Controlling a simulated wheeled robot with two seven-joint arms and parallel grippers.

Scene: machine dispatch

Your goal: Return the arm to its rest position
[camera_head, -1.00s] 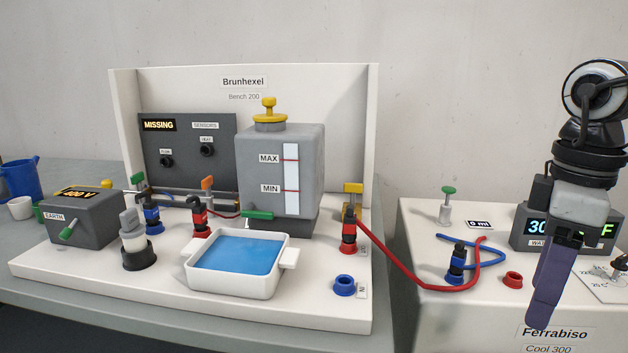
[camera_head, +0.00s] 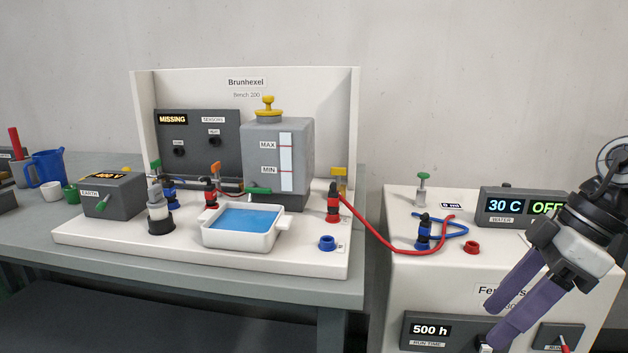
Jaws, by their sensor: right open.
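My right gripper (camera_head: 502,308) is at the lower right, in front of the white Ferrabiso machine (camera_head: 395,270). Its two purple fingers are spread apart, with nothing between them, and point down and left. They cover part of the machine's name label and front panel. My left gripper is not in view.
The Brunhexel bench (camera_head: 95,238) stands on a grey table (camera_head: 300,290) with a grey tank (camera_head: 295,140) and a white basin (camera_head: 240,240) of blue liquid. A red hose (camera_head: 385,240) bridges the gap to the Ferrabiso machine. A display (camera_head: 500,206) reads 30 C and OFF.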

